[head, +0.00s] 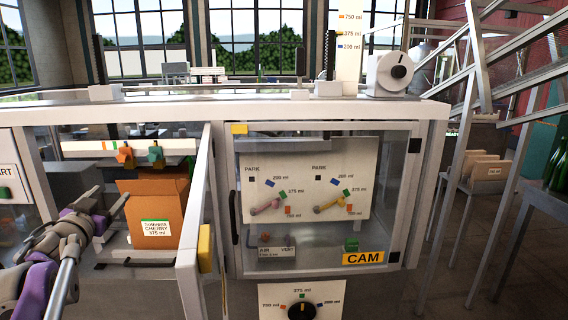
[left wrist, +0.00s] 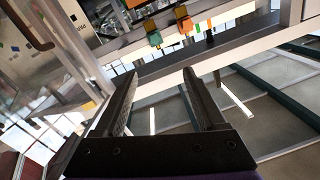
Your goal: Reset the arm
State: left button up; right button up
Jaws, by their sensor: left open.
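My left gripper (head: 112,212) comes in from the left in the head view. It is beside the left edge of an orange-brown box (head: 152,200) labelled "CHERRY 375 ml"; I cannot tell whether it touches the box. In the left wrist view the two fingers of my left gripper (left wrist: 160,88) are apart with nothing between them. My right gripper shows in neither view.
The box stands in an open cabinet bay, below orange (head: 125,157) and green (head: 156,154) knobs. Further right is a closed clear panel marked CAM (head: 362,258), with a dial (head: 302,309) below.

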pick_arm(q)
jog(key=s+d+f+g+h, duration=0.1)
jog(key=s+d+f+g, duration=0.3)
jog(key=s+d+f, duration=0.3)
jog(key=s+d+f+n+g+p, duration=0.1)
jog(key=s+d+f+g, duration=0.3)
jog(key=s+d+f, duration=0.4)
jog(key=s+d+f+g+h+p, duration=0.1)
jog(key=s+d+f+g, duration=0.3)
jog(key=s+f, duration=1.3)
jog(key=d+f, duration=0.3)
jog(key=d, duration=0.1)
jog(key=shift+s+d+f+n+h, duration=0.2)
jog(key=shift+s+n+h, duration=0.1)
jog(key=shift+n, duration=0.1)
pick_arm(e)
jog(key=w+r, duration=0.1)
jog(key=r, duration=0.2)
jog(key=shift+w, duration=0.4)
